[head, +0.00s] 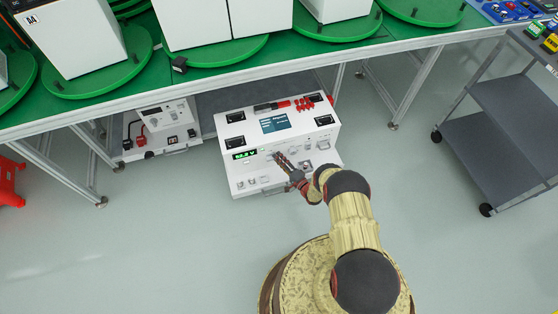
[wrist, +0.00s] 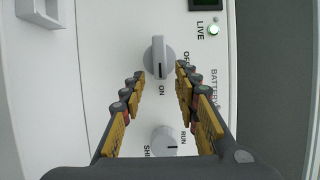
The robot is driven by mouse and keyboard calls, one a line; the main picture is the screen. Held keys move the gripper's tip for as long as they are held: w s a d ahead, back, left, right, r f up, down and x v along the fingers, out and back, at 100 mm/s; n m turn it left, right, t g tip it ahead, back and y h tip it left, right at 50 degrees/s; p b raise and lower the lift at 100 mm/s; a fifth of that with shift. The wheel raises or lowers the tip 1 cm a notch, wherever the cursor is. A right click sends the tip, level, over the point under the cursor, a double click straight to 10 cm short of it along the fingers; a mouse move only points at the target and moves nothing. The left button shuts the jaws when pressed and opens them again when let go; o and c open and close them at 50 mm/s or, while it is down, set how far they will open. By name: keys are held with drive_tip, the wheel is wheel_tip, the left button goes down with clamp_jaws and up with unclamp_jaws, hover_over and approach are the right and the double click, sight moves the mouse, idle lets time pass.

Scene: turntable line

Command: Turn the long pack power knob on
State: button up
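A grey power knob (wrist: 158,55) on a white panel shows in the wrist view, between OFF and ON labels. Its bar lies upright in the picture, and the dark mark at its lower end points at ON. A green lamp marked LIVE (wrist: 213,30) is lit above right. My gripper (wrist: 160,82) is open, its fingertips apart, just below and to either side of the knob; I see no clear contact. In the head view my gripper (head: 284,163) is at the front of the white unit (head: 235,125), which has a lit green readout (head: 245,155) and hides the knob partly.
A second grey knob (wrist: 165,140) marked RUN and SHIP sits between my fingers' bases. A smaller white unit (head: 160,118) stands to the left under the green-topped bench (head: 150,88). A grey cart (head: 500,120) stands at right. The floor in front is clear.

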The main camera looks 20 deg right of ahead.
drive_tip(key=v, duration=1.2)
drive_tip(key=shift+f, duration=0.1)
